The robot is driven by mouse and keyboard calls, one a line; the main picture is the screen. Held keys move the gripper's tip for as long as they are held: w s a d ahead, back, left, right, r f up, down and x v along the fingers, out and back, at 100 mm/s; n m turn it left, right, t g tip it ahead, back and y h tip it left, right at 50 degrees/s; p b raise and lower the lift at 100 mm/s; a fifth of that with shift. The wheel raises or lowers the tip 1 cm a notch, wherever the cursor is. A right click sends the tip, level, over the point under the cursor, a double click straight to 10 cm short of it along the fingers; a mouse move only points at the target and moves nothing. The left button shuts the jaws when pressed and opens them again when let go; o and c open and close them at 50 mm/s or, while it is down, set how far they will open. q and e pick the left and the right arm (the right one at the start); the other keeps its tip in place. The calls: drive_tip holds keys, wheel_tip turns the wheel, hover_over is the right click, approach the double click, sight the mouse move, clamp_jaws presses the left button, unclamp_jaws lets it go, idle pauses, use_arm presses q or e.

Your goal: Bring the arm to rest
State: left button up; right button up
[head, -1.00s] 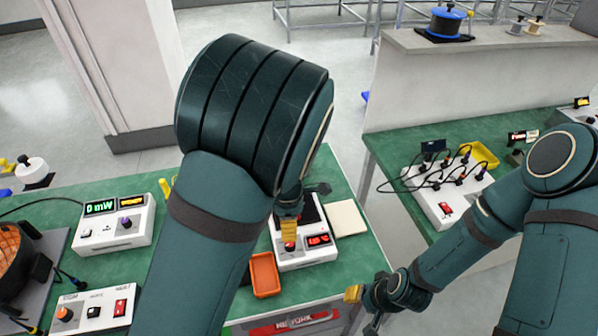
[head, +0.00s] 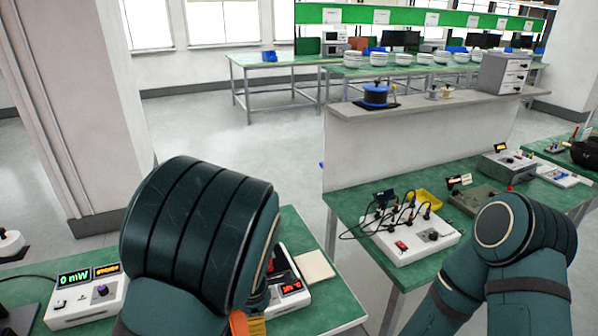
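My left arm fills the lower middle of the head view, and its large dark green joint hides part of the near bench. My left gripper is not visible; it is hidden behind the arm or below the frame. My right arm stands at the lower right with its elbow raised, and its gripper is below the frame edge. A sliver of an orange tray (head: 239,324) shows below my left arm.
A white power meter (head: 88,299) reading 0 mW stands at the left. Open floor lies between pillar and wall.

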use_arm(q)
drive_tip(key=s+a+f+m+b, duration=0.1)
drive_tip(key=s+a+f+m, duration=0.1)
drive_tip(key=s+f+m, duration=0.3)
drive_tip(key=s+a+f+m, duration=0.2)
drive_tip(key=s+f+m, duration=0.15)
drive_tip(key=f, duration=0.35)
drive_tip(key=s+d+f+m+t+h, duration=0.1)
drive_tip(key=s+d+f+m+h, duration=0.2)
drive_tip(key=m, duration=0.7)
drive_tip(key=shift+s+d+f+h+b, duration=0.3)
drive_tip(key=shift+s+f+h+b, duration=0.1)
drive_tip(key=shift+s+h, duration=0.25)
use_arm(e)
drive_tip(key=shift+s+f, duration=0.55)
drive_tip(key=shift+f, duration=0.35)
